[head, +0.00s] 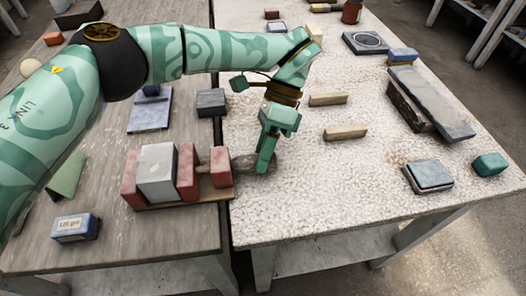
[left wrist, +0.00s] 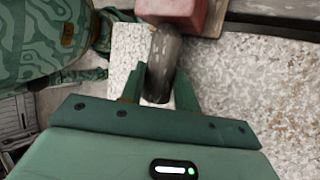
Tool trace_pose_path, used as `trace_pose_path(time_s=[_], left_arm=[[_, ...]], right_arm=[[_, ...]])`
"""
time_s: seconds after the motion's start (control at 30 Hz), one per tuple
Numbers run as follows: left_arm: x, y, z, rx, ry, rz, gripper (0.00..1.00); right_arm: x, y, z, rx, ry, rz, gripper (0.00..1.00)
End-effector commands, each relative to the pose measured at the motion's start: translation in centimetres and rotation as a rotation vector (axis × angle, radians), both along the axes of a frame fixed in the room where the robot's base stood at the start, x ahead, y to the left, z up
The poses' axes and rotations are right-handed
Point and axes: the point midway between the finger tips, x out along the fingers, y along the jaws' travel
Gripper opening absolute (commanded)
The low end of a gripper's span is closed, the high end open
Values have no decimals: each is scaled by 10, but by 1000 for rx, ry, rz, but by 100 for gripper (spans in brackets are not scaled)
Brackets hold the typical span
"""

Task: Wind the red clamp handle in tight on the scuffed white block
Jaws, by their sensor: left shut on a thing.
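The red clamp (head: 220,166) stands on a wooden base at the right edge of the left table. The pale grey-white block (head: 157,172) sits between its left red jaw (head: 130,180) and middle red jaw (head: 187,172). I cannot tell whether a thin gap is left there. The clamp's handle (head: 242,163) looks grey-brown, not red, and sticks out to the right. My left gripper (head: 264,160) points down at its outer end. In the left wrist view the handle (left wrist: 165,55) lies between the two green fingers, which are shut on it. The right gripper is out of view.
A narrow gap separates the grey left table from the speckled white table (head: 340,180). A blue-white box (head: 75,228) lies left of the clamp. Two wooden strips (head: 345,132) lie right of the gripper. Free room lies in front of them.

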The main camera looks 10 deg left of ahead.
Motion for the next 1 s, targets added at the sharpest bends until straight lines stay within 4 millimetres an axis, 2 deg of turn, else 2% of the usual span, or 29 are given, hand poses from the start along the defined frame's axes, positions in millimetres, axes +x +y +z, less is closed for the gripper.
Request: trace_pose_path(time_s=[0.2,0.5,1.0], left_arm=[[4,0,-6,-46,144,2,9],[5,1,-6,-87,266,1,9],[4,1,-3,-97,295,-1,9]], right_arm=[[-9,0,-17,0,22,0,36],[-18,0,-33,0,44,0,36],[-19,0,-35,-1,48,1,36]])
